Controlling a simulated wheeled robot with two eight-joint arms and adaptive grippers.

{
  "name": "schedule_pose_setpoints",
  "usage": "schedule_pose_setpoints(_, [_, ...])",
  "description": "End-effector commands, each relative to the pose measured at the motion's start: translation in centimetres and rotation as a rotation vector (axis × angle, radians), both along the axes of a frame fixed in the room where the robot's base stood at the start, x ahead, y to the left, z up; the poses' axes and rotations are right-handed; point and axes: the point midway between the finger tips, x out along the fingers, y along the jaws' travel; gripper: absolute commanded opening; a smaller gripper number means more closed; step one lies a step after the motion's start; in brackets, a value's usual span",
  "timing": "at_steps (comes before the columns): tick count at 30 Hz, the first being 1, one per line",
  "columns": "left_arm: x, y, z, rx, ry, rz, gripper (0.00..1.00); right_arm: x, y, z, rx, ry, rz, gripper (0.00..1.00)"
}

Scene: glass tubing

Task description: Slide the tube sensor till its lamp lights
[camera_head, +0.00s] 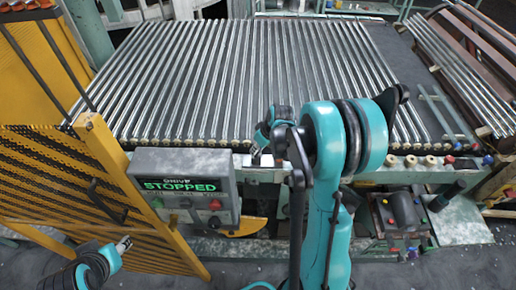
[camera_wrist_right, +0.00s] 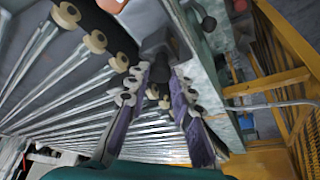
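My right arm reaches to the front rail of the tube bed. Its gripper is partly hidden by the arm in the head view (camera_head: 260,156). In the right wrist view the two fingers of my right gripper (camera_wrist_right: 159,72) stand apart, with a dark block (camera_wrist_right: 158,42), possibly the tube sensor, at their tips. I cannot tell whether they touch it. No lit lamp can be made out on it. Bright glass tubes (camera_head: 215,75) lie side by side on the bed. My left gripper (camera_head: 125,243) is low at the left, away from the rail; its finger opening is unclear.
A grey control box (camera_head: 187,186) shows "STOPPED" in green, in front of the rail. A yellow mesh guard (camera_head: 60,175) stands at the left. Beige rollers (camera_head: 410,161) line the rail at the right. More tubes (camera_head: 465,75) lie at the far right.

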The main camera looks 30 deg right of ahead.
Motion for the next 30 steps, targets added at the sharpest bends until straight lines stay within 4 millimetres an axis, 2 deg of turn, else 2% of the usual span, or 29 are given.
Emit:
schedule_pose_setpoints(6, [0.0,0.0,-0.7,0.0,0.0,0.0,0.44,-0.4,-0.6,-0.2,0.001,0.001,-0.003,0.0])
schedule_pose_setpoints(12, [0.0,0.0,-0.5,0.0,0.0,0.0,0.44,-0.4,-0.6,-0.1,0.001,0.002,-0.001,0.0])
schedule_pose_setpoints(13, [0.0,0.0,-0.5,0.0,0.0,0.0,0.44,-0.4,-0.6,-0.1,0.001,0.002,-0.001,0.27])
schedule_pose_setpoints(15, [0.0,0.0,-0.5,0.0,0.0,0.0,0.44,-0.4,-0.6,-0.1,0.001,0.002,-0.001,0.44])
schedule_pose_setpoints(25, [0.0,0.0,-0.5,0.0,0.0,0.0,0.44,-0.4,-0.6,0.1,0.001,0.001,0.0,0.44])
schedule_pose_setpoints(30, [0.0,0.0,-0.5,0.0,0.0,0.0,0.44,-1.2,-0.8,2.0,0.001,0.001,0.0,0.44])
